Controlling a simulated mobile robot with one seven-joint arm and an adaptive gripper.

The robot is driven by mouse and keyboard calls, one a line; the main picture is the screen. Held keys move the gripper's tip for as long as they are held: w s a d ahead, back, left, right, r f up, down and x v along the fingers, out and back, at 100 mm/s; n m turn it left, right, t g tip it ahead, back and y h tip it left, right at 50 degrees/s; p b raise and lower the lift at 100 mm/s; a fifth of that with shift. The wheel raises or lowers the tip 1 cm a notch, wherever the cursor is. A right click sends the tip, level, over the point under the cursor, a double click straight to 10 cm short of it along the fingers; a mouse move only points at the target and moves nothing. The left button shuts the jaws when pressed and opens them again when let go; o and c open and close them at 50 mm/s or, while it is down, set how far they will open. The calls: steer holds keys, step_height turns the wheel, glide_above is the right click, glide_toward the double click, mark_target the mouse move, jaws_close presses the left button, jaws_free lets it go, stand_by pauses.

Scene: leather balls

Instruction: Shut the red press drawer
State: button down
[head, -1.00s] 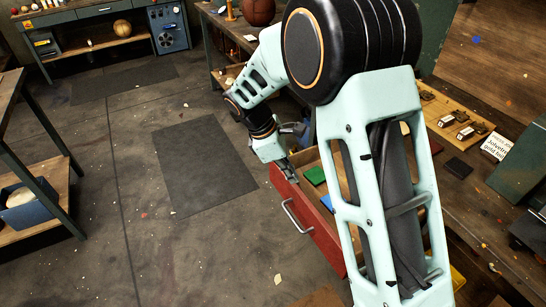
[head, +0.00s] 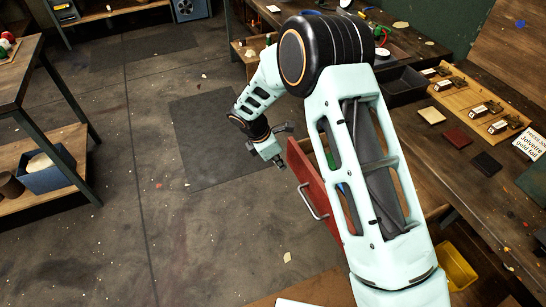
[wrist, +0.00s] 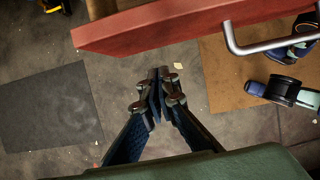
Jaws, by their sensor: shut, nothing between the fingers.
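The red press drawer (head: 309,182) stands open, pulled out from the bench at the right in the head view. Its metal bar handle (head: 314,203) is on the front face. My arm hides most of the drawer's inside. The wrist view shows the red drawer front (wrist: 165,26) across the top, with the handle (wrist: 268,46) at upper right. My gripper (wrist: 160,76) is shut and empty there, below the red panel in the picture and apart from it. In the head view my gripper (head: 278,162) is just outside the drawer front's far end.
A bench (head: 450,160) at the right holds a wooden board with small blocks (head: 478,110). A yellow bin (head: 455,268) is under it. A shelf unit with a blue box (head: 50,172) stands at the left. The floor around the dark mat (head: 215,150) is clear.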

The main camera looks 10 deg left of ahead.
mark_target(289, 160)
steer(key=shift+w+d+r, duration=0.15)
steer(key=shift+w+d, duration=0.75)
steer(key=shift+d, duration=0.3)
steer(key=w+d, duration=0.6)
steer(key=d, duration=0.2)
steer(key=w+d, duration=0.6)
steer(key=d, duration=0.3)
steer(key=w+d, duration=0.6)
steer(key=d, duration=0.2)
steer(key=shift+w+d, duration=0.25)
steer(key=shift+d, duration=0.05)
steer(key=shift+w+d+r, duration=0.1)
steer(key=shift+w+d, duration=0.15)
steer(key=shift+d, duration=0.15)
steer(key=shift+s+a, duration=0.1)
steer(key=shift+a, duration=0.3)
steer(key=shift+s+a, duration=0.45)
steer(key=shift+a, duration=0.2)
steer(key=shift+s+a, duration=0.45)
steer(key=shift+a, duration=0.15)
steer(key=v, duration=1)
steer(key=shift+s+a+b, duration=0.3)
steer(key=shift+s, duration=0.05)
